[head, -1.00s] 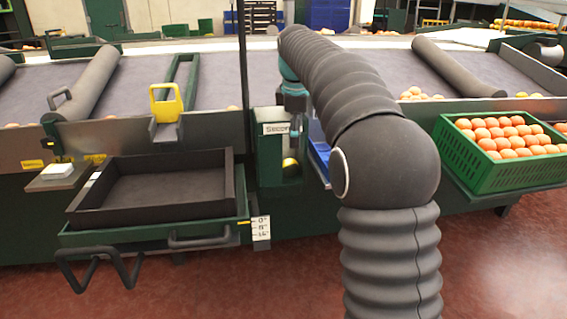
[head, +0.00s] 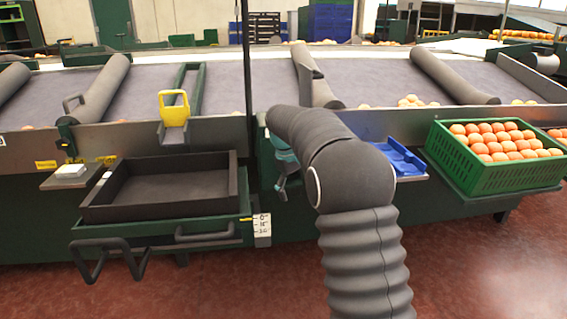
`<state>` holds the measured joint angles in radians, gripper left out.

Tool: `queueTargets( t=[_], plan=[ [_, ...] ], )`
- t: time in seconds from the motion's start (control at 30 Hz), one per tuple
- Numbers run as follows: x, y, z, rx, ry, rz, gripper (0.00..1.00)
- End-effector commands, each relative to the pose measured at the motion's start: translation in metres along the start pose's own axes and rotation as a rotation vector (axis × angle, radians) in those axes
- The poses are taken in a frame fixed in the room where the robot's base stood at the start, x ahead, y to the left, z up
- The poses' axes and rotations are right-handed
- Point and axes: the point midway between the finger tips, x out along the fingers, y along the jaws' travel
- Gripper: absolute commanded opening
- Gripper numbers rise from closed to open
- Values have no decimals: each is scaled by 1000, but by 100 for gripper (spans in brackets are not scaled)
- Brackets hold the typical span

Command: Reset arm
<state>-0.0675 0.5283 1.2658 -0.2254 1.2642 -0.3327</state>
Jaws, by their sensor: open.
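My arm, in a dark ribbed sleeve, rises from the bottom of the head view and bends over toward the sorting table. My gripper (head: 285,180) is at the arm's far end, in front of the table's green front panel, left of the blue tray. The arm partly hides it. It looks open, with nothing seen in it.
A green crate (head: 470,178) full of oranges stands at the right. A blue tray (head: 398,158) lies right of my arm. An empty black tray (head: 160,210) sits at the left, near a yellow handle (head: 174,110). Grey rollers and loose oranges (head: 415,101) lie on the table (head: 230,90).

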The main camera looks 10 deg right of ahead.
Motion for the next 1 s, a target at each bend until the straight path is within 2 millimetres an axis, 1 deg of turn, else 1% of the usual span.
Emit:
queueTargets(
  t=[0.03, 0.2, 0.53, 0.6, 0.63, 0.67, 0.77, 0.8, 0.87, 1.0],
  plan=[
    [6, -2, -1, 21, -7, -1, 88],
    [16, -4, -2, 77, -18, 0, 88],
    [19, -4, -2, 94, -21, 1, 88],
    [19, -4, -5, 113, -7, 3, 88],
    [20, -4, -7, 124, 3, 0, 88],
    [26, -8, -6, 132, 1, -7, 88],
    [49, -22, 5, 150, -23, -35, 88],
    [54, -28, 11, 160, -30, -46, 88],
    [56, -36, 23, 174, -33, -60, 88],
    [48, -53, 55, 215, -24, -87, 88]
  ],
)
